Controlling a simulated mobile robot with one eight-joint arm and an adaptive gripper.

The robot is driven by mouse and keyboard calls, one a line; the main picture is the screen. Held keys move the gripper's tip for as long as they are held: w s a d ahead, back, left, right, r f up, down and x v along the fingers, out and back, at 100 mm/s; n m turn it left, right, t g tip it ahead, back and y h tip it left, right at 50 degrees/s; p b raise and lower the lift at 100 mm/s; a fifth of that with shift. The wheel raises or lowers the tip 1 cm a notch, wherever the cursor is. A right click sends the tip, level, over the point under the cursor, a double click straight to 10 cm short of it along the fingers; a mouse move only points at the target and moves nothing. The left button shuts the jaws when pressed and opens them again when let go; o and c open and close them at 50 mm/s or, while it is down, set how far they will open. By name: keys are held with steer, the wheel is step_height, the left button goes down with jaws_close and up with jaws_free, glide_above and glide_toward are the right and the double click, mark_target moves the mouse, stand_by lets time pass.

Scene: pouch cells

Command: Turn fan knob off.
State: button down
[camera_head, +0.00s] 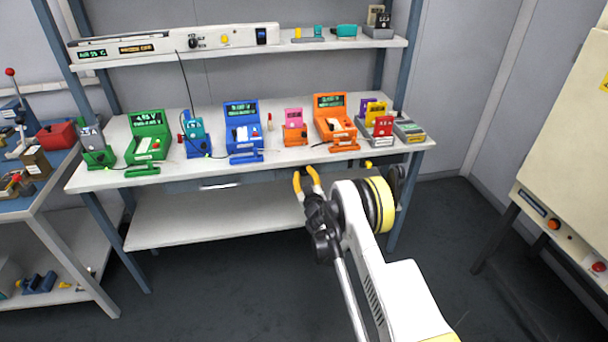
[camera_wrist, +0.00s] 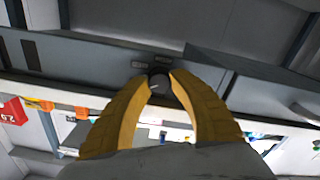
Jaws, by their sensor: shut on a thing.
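In the wrist view, a dark round knob (camera_wrist: 158,80) with a small pale mark stands out from a grey panel (camera_wrist: 85,62). Two small dark label plates sit beside it, too small to read. The yellow fingers of my gripper (camera_wrist: 160,86) are on either side of the knob, with their tips closed against it. In the head view, my gripper (camera_head: 306,174) is at the front edge of the workbench (camera_head: 240,172), just below the tabletop. There the knob is too small and too covered to make out clearly.
The tabletop carries a green device (camera_head: 147,140), a blue device (camera_head: 243,128) and an orange device (camera_head: 334,122). A drawer handle (camera_head: 220,186) is left of my gripper. A lower shelf (camera_head: 190,215) is empty. A beige cabinet (camera_head: 568,140) stands at right.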

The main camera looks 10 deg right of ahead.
steer(key=n, duration=0.3)
steer(key=c, duration=1.1)
jaws_free()
